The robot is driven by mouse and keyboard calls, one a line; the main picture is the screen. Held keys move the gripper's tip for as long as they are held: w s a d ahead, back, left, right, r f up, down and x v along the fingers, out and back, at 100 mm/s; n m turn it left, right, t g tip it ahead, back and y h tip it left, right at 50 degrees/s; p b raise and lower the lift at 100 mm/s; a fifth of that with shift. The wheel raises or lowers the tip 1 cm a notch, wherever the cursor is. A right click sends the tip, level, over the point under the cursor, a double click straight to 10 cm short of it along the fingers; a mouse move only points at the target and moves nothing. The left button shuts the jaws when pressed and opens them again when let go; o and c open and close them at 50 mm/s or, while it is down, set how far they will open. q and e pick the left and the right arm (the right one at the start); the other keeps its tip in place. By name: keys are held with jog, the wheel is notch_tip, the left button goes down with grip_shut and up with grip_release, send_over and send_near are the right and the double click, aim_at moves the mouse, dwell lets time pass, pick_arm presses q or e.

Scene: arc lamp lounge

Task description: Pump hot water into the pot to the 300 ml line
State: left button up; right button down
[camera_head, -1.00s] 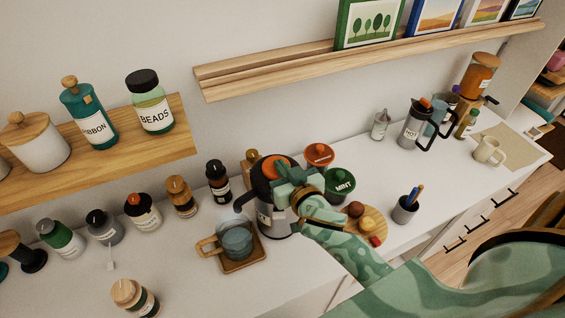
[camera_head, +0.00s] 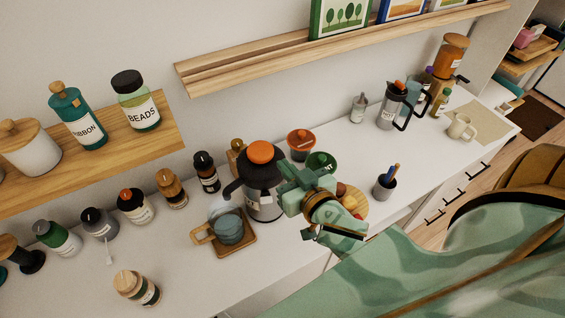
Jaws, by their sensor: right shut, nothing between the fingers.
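The pump flask (camera_head: 264,203), dark and grey with an orange top (camera_head: 262,152), stands on the white counter. Its dark spout points left, over the glass pot (camera_head: 229,229). The pot has a wooden handle and sits on a small wooden tray (camera_head: 238,254). The pot looks bluish; its 300 ml line and the water level are too small to read. My right gripper (camera_head: 289,190), green, is shut and empty at the flask's right side, below the orange top. It hides part of the flask's right side. My left gripper is not in view.
Several jars line the wall to the left. A pen cup (camera_head: 385,186) and a press jug (camera_head: 391,108) stand to the right. The counter in front of the tray is clear.

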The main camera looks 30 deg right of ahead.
jog(key=shift+w, duration=0.1)
dwell(0.4)
jog(key=r+p, duration=0.2)
jog(key=p, duration=0.1)
jog(key=shift+w+r+g, duration=0.25)
jog(key=shift+w+g, duration=0.05)
jog(key=shift+w, duration=0.05)
jog(key=shift+d, duration=0.1)
